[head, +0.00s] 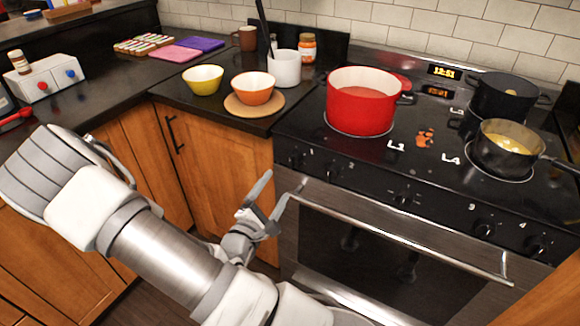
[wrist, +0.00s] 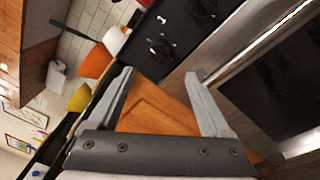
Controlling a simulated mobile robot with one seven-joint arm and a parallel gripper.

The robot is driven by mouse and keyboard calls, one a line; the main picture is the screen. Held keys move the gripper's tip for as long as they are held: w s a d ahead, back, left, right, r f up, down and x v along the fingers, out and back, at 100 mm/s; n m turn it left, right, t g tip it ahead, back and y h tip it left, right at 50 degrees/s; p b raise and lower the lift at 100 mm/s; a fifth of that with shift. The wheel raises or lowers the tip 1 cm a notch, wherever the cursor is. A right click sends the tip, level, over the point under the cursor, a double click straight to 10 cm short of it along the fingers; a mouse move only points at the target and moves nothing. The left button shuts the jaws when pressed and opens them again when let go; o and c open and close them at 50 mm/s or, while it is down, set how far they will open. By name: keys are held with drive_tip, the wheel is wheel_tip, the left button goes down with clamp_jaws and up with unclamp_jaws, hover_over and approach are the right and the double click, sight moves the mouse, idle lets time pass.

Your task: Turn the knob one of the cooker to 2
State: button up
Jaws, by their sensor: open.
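The cooker (head: 430,160) stands at the right with a black control panel below its top. Knob one (head: 296,159), a small black knob beside a white "1", is at the panel's left end. In the wrist view knob one (wrist: 160,50) appears beyond the fingertips, between them in the picture. The knob's exact pointer setting is too small to read. My gripper (head: 284,190) is open and empty, below and in front of knob one, apart from it. Both fingers of my gripper (wrist: 159,78) show in the wrist view.
Knob two (head: 332,172) sits close to the right of knob one. The oven handle (head: 400,240) runs below the panel. A red pot (head: 360,102) stands on the cooktop above the knobs. An orange bowl (head: 254,88) is on the counter at left.

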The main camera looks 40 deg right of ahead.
sight(291, 164)
drive_tip(key=b+x, duration=0.1)
drive_tip(key=x, duration=0.9)
drive_tip(key=shift+w+d, duration=0.15)
drive_tip(key=shift+d, duration=0.1)
clamp_jaws()
